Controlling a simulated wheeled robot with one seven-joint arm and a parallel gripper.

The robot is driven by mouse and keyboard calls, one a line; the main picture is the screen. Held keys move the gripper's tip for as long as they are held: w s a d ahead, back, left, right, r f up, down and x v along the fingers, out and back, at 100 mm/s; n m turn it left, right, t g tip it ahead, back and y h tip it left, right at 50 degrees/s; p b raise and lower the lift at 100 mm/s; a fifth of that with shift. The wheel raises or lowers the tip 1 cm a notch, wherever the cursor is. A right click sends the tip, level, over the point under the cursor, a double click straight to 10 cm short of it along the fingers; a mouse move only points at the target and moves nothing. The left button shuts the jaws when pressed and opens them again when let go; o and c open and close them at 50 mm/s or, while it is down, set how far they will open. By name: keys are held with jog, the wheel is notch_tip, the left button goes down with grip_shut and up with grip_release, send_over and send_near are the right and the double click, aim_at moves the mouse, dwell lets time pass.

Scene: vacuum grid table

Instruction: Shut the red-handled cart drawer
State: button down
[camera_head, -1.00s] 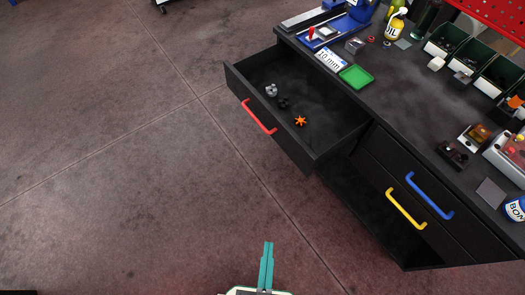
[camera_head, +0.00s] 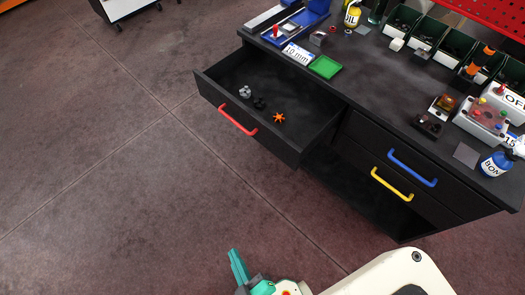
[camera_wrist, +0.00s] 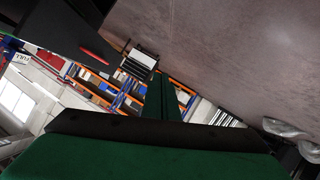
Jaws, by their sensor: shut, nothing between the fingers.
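The red-handled drawer (camera_head: 288,143) stands pulled out of the black cart at its upper left. Its red handle (camera_head: 237,121) is on the front panel, and it also shows in the wrist view (camera_wrist: 98,51). Inside the drawer lie an orange star-shaped knob (camera_head: 279,118) and small grey and black parts. My gripper (camera_head: 236,264) is at the bottom of the head view, below the drawer front and apart from it. Its teal fingers are together with nothing between them. In the wrist view the green fingers (camera_wrist: 160,98) also show.
Blue-handled (camera_head: 412,168) and yellow-handled (camera_head: 392,184) drawers are shut on the right. The cart top (camera_head: 385,82) holds a green tray (camera_head: 325,67), bins, bottles and devices. Open floor (camera_head: 110,170) lies left of the drawer. A wheeled cabinet (camera_head: 120,6) stands at the far upper left.

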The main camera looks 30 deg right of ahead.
jog(key=w+d+f+n+g+h, duration=0.2)
jog(key=w+f+n, duration=0.35)
jog(key=f, duration=0.55)
jog(key=n+g+h, duration=0.5)
jog(key=n+h, duration=0.6)
jog(key=h, duration=0.4)
send_near(274, 145)
jog(key=x, duration=0.5)
jog(key=shift+w+d+f, duration=0.2)
jog(key=shift+d+f, duration=0.05)
jog(key=shift+d, duration=0.1)
jog(key=shift+w+d, duration=0.15)
jog(key=shift+d, duration=0.15)
jog(key=shift+d, duration=0.1)
